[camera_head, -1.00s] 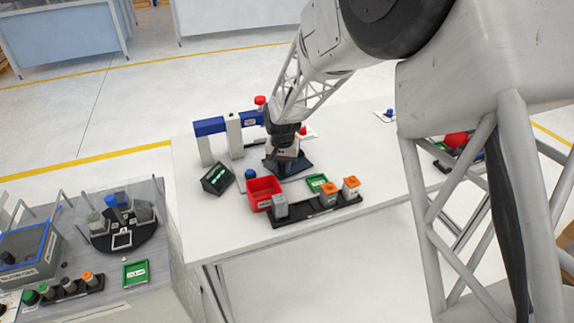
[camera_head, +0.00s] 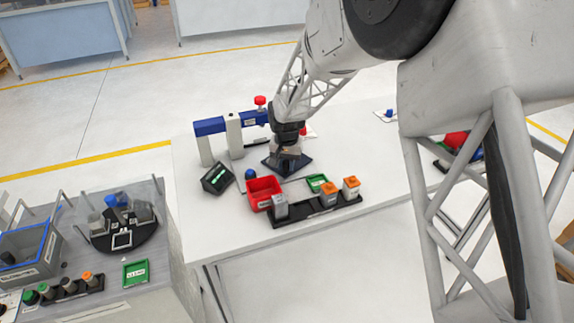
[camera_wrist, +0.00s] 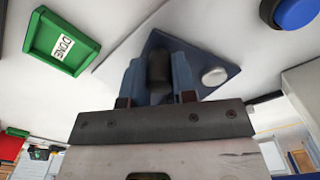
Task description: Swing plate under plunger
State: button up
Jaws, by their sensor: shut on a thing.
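The dark blue plate (camera_head: 302,167) lies on the white table below my gripper (camera_head: 287,152), right of the plunger frame. In the wrist view, the plate (camera_wrist: 228,58) has a silver disc on it. My gripper (camera_wrist: 158,72) is shut on a black knob (camera_wrist: 158,66) standing on the plate; the fingers are on either side of it. The plunger frame has white posts, a blue beam (camera_head: 210,126) and a red knob (camera_head: 260,100) on top. My arm hides part of its right end, so the plunger's lower tip is not clear.
In front of the plate are a red bin (camera_head: 263,187), a green tray (camera_head: 316,183) and a black rack (camera_head: 310,212) with grey and orange-topped parts. A blue button (camera_head: 249,173) and a black display (camera_head: 216,178) stand left. Open table lies right.

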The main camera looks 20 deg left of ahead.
jog(key=shift+w+d, duration=0.15)
jog(key=shift+w, duration=0.4)
jog(key=shift+w+d, duration=0.1)
jog(key=shift+w, duration=0.6)
dwell(0.4)
jog(key=shift+w, duration=1.05)
